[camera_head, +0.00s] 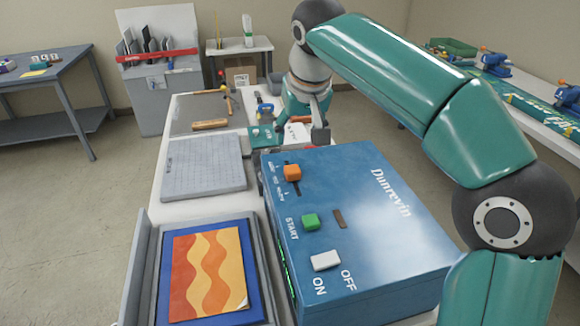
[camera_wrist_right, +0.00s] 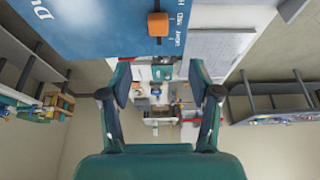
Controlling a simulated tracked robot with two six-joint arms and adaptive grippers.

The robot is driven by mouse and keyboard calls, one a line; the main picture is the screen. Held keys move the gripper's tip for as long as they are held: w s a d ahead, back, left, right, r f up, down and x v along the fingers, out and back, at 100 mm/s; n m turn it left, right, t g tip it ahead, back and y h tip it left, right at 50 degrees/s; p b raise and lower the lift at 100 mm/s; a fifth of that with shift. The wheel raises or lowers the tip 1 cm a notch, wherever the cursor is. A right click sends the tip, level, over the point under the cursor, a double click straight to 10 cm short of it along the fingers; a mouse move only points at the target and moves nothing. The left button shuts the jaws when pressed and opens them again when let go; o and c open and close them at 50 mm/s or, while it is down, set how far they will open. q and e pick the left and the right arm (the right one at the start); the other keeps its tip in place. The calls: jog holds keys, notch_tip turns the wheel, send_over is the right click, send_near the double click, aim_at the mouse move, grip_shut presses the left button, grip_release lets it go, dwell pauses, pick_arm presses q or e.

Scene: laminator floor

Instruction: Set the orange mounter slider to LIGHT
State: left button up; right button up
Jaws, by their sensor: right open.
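The orange slider knob (camera_head: 292,172) stands in a dark slot on top of the blue Dunrevin machine (camera_head: 385,225). The slot shows on both sides of the knob; the small labels beside it are too small to read surely in the head view. My right gripper (camera_head: 293,127) is beyond the far end of the machine, apart from the knob. In the right wrist view, its open fingers (camera_wrist_right: 160,88) have nothing between them, and the orange knob (camera_wrist_right: 158,24) is above them in the picture. My left gripper is not in view.
A green START button (camera_head: 310,222) and a white ON/OFF switch (camera_head: 325,261) are on the same top face. A tray (camera_head: 141,268) with an orange-and-yellow picture (camera_head: 208,272) lies left of the machine. A grey cutting board (camera_head: 203,167) is behind it.

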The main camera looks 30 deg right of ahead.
aim_at(293, 169)
jog(key=x, duration=1.4)
jog(key=shift+w+d+f, duration=0.1)
jog(key=shift+d+f, duration=0.1)
jog(key=shift+c, duration=0.3)
grip_shut()
